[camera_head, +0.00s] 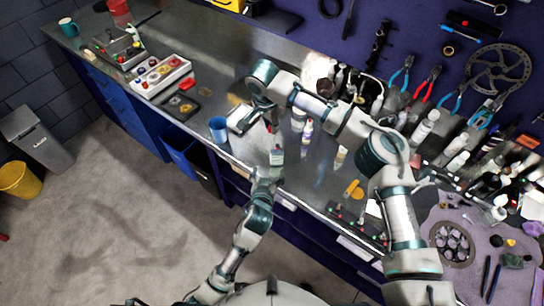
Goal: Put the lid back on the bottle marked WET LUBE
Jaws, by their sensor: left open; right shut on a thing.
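My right arm reaches across the bench from the right, and its gripper (271,122) points down near the front edge. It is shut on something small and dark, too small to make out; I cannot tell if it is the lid. My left gripper (270,171) comes up from below, open, at the bench's front edge. A small pale bottle with a greenish label (277,156) shows just above its fingers and below the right gripper. Slim bottles, one with a purplish label (307,131), stand to the right. No WET LUBE marking is legible.
A blue cup (218,129) stands left of the grippers near the edge. Bottles and tools crowd the bench's right side. Small bottle (341,155) stands right. The steel bench top (215,80) has free room behind the cup.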

